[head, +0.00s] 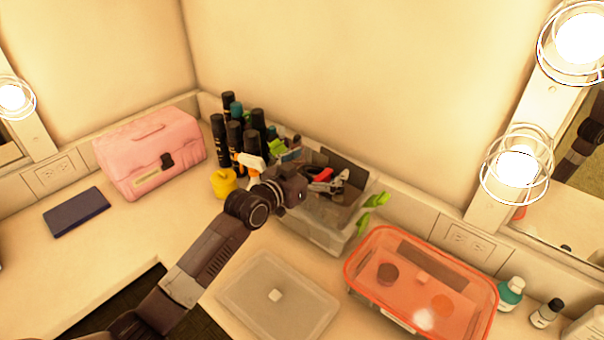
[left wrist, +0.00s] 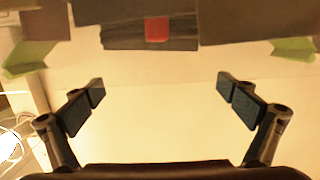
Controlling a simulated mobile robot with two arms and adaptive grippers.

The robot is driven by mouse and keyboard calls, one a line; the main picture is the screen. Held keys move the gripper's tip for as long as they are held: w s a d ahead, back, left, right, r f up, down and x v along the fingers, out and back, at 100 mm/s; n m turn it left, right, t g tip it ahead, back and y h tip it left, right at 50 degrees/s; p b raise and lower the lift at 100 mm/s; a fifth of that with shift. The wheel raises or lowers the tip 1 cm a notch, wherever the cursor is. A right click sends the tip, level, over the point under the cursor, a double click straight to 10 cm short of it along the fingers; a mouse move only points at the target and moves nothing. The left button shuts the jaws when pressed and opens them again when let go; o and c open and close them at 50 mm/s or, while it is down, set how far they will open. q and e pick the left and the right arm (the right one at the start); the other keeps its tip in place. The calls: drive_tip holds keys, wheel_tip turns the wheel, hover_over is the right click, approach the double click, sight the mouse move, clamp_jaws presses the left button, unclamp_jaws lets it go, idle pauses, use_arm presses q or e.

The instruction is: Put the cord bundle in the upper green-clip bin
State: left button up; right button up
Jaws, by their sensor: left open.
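The clear bin with green clips (head: 335,236) stands against the back wall, with green clips at its left and right ends. Two clips show at its right, but I cannot tell whether two bins are stacked. Assorted items lie inside, including a red-and-black one (head: 322,177); I cannot pick out the cord bundle for sure. My left gripper (head: 292,184) is over the bin's left part, and its fingers are hard to see there. In the left wrist view, my left gripper (left wrist: 160,88) is open and empty. A dark item with a red patch (left wrist: 150,32) lies beyond it, between green clips. My right gripper is out of view.
Black bottles (head: 235,135), a yellow item (head: 223,183) and a white spray head crowd the bin's left. An orange-rimmed container (head: 360,252) is at the right. A clear lid (head: 300,310) lies in front. A pink case (head: 150,150) and dark blue book (head: 76,212) are at the left.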

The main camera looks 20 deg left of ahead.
use_arm(q)
drive_tip(key=b+v, duration=0.1)
drive_tip(key=v, duration=0.9)
drive_tip(key=shift+s, duration=0.3)
drive_tip(key=shift+a, duration=0.1)
